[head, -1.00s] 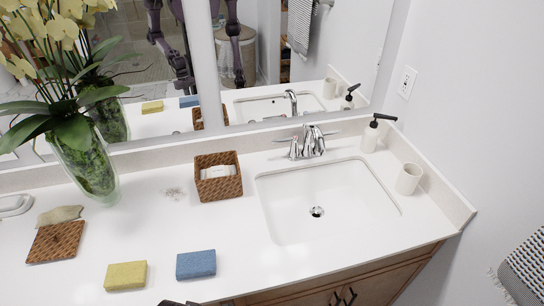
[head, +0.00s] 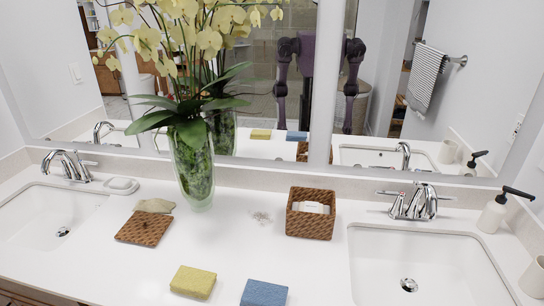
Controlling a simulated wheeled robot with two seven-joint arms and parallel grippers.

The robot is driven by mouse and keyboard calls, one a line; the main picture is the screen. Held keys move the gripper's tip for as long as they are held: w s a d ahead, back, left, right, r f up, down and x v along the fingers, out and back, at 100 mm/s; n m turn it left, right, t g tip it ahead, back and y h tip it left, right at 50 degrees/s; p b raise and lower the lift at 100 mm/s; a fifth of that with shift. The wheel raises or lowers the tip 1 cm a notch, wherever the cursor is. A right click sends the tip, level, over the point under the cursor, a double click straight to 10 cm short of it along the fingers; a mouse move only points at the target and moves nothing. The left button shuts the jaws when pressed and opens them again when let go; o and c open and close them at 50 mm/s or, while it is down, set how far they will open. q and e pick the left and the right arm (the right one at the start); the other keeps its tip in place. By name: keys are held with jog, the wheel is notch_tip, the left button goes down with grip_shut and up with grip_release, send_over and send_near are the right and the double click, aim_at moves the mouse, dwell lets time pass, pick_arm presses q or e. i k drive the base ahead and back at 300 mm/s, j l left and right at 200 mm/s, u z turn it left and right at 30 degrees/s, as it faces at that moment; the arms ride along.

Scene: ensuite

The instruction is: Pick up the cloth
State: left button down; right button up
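A pale olive, flat, crumpled piece that looks like a cloth (head: 155,205) lies on the white counter at the left, against the back edge of a brown woven mat or tray (head: 143,231). A grey striped towel (head: 427,80) hangs from a bar and shows only as a reflection in the mirror. Neither of my grippers shows directly in the head view. The mirror reflects my dark arms hanging down, but I cannot make out the gripper fingers there.
A yellow sponge (head: 193,281) and a blue sponge (head: 264,293) lie near the front edge. A woven basket (head: 310,214), grey specks (head: 262,217), two sinks and a soap pump (head: 494,213) share the counter.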

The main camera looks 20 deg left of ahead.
aim_at(189, 281)
jog(key=u, duration=1.35)
